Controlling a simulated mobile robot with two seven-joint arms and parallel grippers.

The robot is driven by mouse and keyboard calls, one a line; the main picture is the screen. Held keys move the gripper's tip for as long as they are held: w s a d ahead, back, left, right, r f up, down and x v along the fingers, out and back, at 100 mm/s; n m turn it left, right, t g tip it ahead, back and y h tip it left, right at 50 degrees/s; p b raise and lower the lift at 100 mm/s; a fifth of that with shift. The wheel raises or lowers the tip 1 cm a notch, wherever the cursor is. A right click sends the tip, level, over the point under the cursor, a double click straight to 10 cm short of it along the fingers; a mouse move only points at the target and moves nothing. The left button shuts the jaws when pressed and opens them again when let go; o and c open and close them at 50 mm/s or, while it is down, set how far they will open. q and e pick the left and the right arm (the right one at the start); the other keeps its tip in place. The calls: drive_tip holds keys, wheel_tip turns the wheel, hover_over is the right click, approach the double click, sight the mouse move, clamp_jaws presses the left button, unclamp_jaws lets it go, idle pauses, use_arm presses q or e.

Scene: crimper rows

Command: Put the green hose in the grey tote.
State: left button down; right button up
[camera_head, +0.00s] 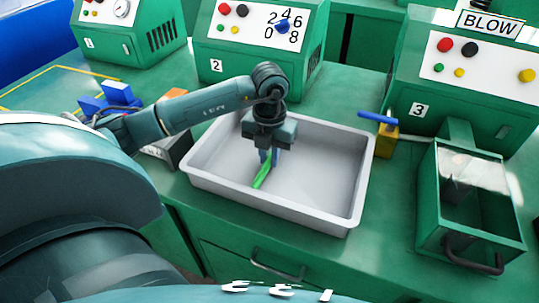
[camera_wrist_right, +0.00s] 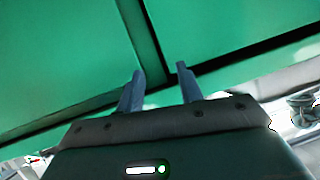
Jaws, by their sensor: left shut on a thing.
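The green hose (camera_head: 262,174) is a short bright green piece, held tilted between the fingers of my left gripper (camera_head: 268,158). My left gripper points down over the inside of the grey tote (camera_head: 335,190) and is shut on the hose. The hose's lower end is over or in the tote, near its left middle; I cannot tell whether it touches the floor. The rest of the tote's visible inside is empty. My right gripper (camera_wrist_right: 160,90) shows in the right wrist view, open and empty, in front of a green surface.
Green machines 1 (camera_head: 130,30), 2 (camera_head: 255,45) and 3 (camera_head: 465,80) stand behind on the green bench. A yellow block with a blue lever (camera_head: 385,140) stands right of the tote. A green guard box with a handle (camera_head: 470,205) is farther right. Blue blocks (camera_head: 110,98) lie left.

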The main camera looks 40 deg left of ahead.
sight(270, 159)
use_arm(q)
drive_tip(key=shift+f, duration=0.2)
drive_tip(key=shift+f+b, duration=0.35)
drive_tip(key=c, duration=1.4)
unclamp_jaws()
drive_tip(key=shift+d+r+p, duration=0.1)
drive_tip(key=shift+r+p, duration=0.4)
drive_tip(key=shift+r, duration=0.05)
wheel_tip(270, 159, up, 12)
drive_tip(key=shift+f, duration=0.15)
